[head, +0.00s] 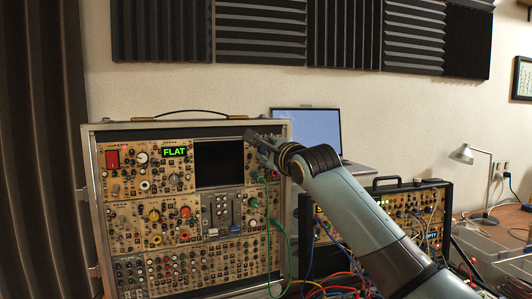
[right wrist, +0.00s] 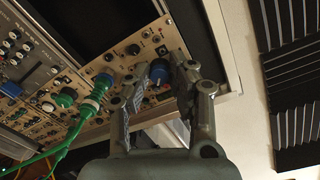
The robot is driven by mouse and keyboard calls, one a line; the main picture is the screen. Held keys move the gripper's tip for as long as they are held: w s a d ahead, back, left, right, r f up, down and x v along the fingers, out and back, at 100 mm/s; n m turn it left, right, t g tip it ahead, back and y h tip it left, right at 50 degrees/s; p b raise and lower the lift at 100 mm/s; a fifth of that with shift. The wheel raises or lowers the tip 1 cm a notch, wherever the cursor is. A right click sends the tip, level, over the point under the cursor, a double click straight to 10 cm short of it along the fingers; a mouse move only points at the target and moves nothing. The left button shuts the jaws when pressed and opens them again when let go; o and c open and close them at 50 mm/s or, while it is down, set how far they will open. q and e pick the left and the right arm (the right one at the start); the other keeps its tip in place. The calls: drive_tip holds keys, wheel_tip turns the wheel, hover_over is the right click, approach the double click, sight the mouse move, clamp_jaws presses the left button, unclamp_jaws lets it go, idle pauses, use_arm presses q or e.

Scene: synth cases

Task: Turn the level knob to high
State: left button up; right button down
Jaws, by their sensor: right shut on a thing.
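My right gripper (head: 256,141) reaches the upper right of the modular synth case (head: 91,250). In the right wrist view its two fingers (right wrist: 157,72) are shut on a blue knob (right wrist: 158,70), one finger on each side. The knob sits on a tan panel near the case's right edge. In the head view the gripper hides this knob. I cannot read a label at it, so I cannot tell from lettering that it is the level knob. A green display (head: 174,152) reads "FLAT". My left gripper is not in view.
Green cables (right wrist: 98,92) plug into the panel just beside the gripper. A dark screen (head: 219,163) is left of it. A laptop (head: 309,127) stands behind, and a second rack (head: 406,187) with patch cables stands right. A desk lamp (head: 462,155) is farther right.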

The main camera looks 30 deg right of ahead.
drive_tip(key=shift+m, duration=0.5)
drive_tip(key=c, duration=1.2)
unclamp_jaws()
drive_tip(key=shift+s, duration=0.2)
drive_tip(key=s, duration=0.7)
drive_tip(key=s+a, duration=0.1)
drive_tip(key=s, duration=0.3)
drive_tip(key=shift+s+r, duration=0.1)
drive_tip(key=shift+s, duration=0.2)
